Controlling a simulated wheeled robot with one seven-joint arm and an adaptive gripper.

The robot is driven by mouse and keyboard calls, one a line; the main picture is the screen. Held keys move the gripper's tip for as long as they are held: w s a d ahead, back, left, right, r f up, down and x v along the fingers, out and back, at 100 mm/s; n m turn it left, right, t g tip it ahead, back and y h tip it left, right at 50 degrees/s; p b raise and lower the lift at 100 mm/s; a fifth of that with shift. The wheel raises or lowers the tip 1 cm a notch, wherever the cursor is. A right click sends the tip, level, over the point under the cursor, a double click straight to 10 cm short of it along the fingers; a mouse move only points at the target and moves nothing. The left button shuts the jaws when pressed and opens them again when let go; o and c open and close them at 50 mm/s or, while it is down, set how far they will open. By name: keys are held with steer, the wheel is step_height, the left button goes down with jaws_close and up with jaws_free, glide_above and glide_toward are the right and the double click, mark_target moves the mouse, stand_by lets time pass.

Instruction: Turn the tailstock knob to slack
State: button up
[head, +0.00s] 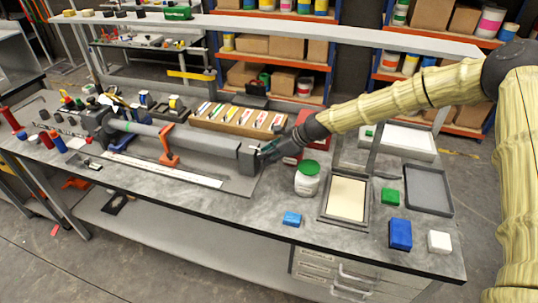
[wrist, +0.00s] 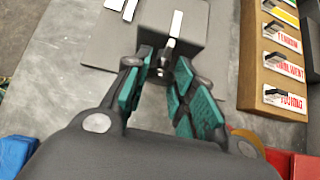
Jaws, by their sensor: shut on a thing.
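The tailstock is a dark grey block (head: 249,160) at the right end of a long bench fixture, and it fills the top of the wrist view (wrist: 195,35). A small metallic knob (wrist: 165,52) sits on its near face, with a light bar standing up from it. My gripper (head: 268,150) is at the tailstock's right side. In the wrist view its teal-padded fingers (wrist: 160,66) close around the knob from both sides. The fingers partly hide where the pads meet it. I cannot read any slack mark.
A wooden box of labelled cards (head: 238,121) stands behind the tailstock, close to my gripper. A red box (head: 293,150), a green-lidded jar (head: 307,179) and a framed tray (head: 345,197) stand to the right.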

steer(key=shift+f+b, duration=0.1)
steer(key=shift+b, duration=0.2)
steer(key=n+t+b, duration=0.2)
steer(key=t+b, duration=0.1)
steer(key=b, duration=0.5)
steer(key=f+n+t+b, duration=0.1)
steer(key=n+t+b, duration=0.2)
steer(key=b, duration=0.5)
steer(key=s+n+t+h+b, duration=0.1)
steer(key=n+t+b, duration=0.1)
steer(key=t+b, duration=0.3)
steer(key=shift+s+a+f+b, duration=0.1)
steer(key=shift+a+f+b, duration=0.15)
steer(key=shift+b, duration=1.15)
steer(key=n+t+b, duration=0.2)
steer(key=b, duration=0.2)
steer(key=shift+y+b, duration=0.3)
steer(key=shift+b, duration=0.05)
steer(key=shift+r+n+t+b, duration=0.15)
steer(key=shift+n+t+b, duration=0.25)
steer(key=shift+b, duration=0.3)
